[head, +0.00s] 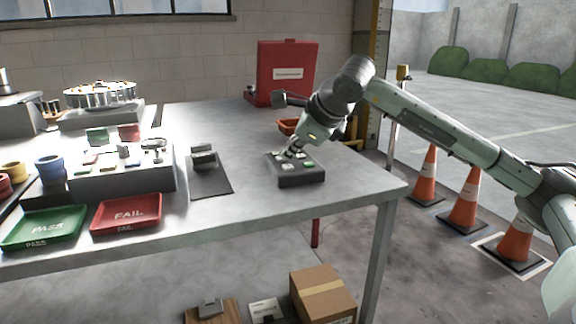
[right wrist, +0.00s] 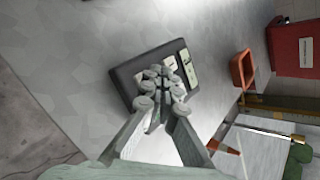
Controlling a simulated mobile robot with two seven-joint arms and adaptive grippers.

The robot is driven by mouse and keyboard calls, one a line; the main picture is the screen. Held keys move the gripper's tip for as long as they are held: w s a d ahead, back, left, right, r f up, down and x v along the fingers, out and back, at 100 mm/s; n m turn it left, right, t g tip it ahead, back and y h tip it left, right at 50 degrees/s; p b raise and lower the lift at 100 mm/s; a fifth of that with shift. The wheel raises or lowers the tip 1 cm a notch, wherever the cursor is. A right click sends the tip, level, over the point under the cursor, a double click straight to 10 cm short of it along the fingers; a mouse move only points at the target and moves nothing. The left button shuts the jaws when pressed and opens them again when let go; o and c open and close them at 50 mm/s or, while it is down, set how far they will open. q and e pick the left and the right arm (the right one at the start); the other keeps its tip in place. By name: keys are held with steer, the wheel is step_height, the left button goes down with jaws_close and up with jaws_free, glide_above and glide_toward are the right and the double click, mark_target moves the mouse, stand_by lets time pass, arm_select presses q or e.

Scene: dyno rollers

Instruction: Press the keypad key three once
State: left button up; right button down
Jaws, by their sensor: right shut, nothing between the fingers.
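The keypad (head: 296,176) is a dark box with a few light and green keys, standing on the metal table near its right end. My right gripper (head: 291,152) is shut and empty, with its fingertips over the keypad's far left part. In the right wrist view the keypad (right wrist: 124,78) lies beneath the closed fingers (right wrist: 162,82), which hide part of its keys. I cannot tell whether the fingertips touch a key, nor read which key is three. My left gripper is not in view.
A red case (head: 287,75) and an orange-red bin (head: 288,127) stand behind the keypad. A dark mat (head: 210,182) with a small device lies left. A red FAIL tray (head: 127,213) and green PASS tray (head: 44,228) are at the front left. Cones (head: 465,200) stand right of the table.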

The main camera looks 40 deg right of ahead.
mark_target(290, 167)
steer(key=shift+r+p, duration=1.95)
steer(key=shift+r, duration=0.65)
steer(key=shift+f, duration=0.1)
